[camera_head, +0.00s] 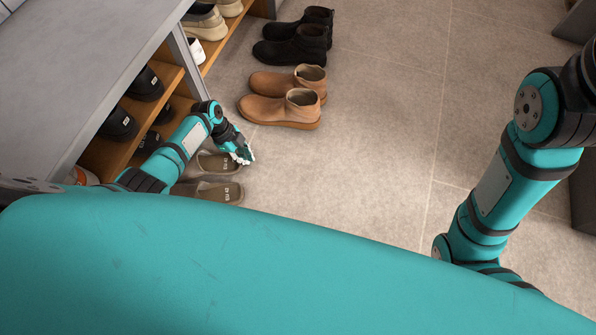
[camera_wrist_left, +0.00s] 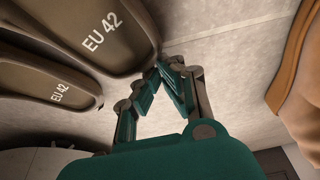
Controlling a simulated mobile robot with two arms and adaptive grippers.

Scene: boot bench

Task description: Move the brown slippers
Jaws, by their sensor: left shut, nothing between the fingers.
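Two brown slippers lie side by side on the floor beside the bench. The nearer slipper (camera_head: 217,192) is partly cut off by my own teal body, and the farther slipper (camera_head: 209,165) is partly covered by my left arm. In the left wrist view one slipper (camera_wrist_left: 62,45) and the other slipper (camera_wrist_left: 38,82) show "EU 42" on their insoles. My left gripper (camera_head: 247,157) is at the end of the farther slipper. In the wrist view the fingers (camera_wrist_left: 168,68) meet beside that slipper's edge, shut with nothing between them. My right gripper is out of view.
Tan ankle boots (camera_head: 292,109) stand just beyond the slippers, with black boots (camera_head: 298,47) behind them. The grey bench (camera_head: 75,70) with shoes on its wooden shelves is at left. Tiled floor (camera_head: 375,130) to the right is clear.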

